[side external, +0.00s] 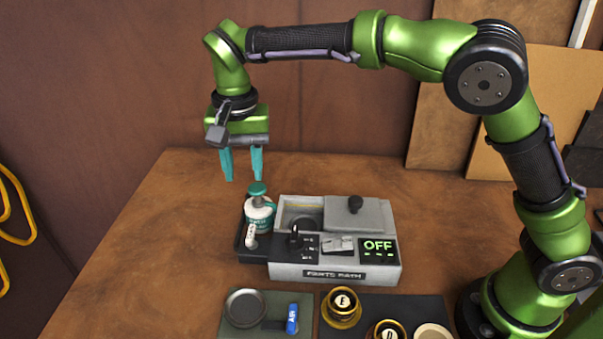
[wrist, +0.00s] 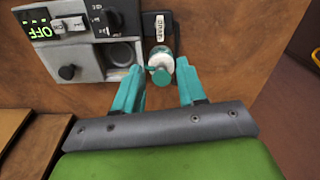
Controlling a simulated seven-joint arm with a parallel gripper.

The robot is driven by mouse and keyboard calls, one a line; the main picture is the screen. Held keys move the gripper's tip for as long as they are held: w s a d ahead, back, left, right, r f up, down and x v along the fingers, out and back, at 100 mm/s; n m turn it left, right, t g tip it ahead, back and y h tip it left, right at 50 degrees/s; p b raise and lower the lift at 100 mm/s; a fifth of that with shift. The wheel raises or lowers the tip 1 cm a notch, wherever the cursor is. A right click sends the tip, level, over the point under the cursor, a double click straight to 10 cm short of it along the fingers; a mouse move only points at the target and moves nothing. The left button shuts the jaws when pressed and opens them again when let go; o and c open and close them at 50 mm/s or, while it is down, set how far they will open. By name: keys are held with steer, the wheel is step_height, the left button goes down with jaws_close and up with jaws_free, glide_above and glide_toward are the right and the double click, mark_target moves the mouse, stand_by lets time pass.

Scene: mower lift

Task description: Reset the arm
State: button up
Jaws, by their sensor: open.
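My gripper (side external: 243,178) hangs from my green arm, pointing down, with its two teal fingers apart and nothing between them. It is above a small white and teal bottle (side external: 260,213) with a teal top. In the wrist view my gripper (wrist: 160,80) shows its open fingers on either side of the bottle (wrist: 161,66), which lies beyond and below them. The bottle stands in a dark tray (side external: 242,249) at the left end of a grey parts bath (side external: 335,272). The bath's display reads OFF.
The bath has a lid (side external: 367,216) with a black knob and an open basin (side external: 299,211). In front are a green mat (side external: 263,325) with a round metal dish (side external: 245,307) and a blue-handled item (side external: 292,319), and a dark mat with brass cups (side external: 341,308). The table's left side is clear.

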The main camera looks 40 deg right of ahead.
steer(key=s+d+r+n+t+y, duration=0.2)
steer(key=s+d+t, duration=0.5)
steer(key=s+d, duration=1.3)
steer(key=shift+s+r+n, duration=0.35)
steer(key=shift+r+n, duration=0.25)
steer(key=shift+r, duration=0.3)
steer(key=shift+c, duration=0.4)
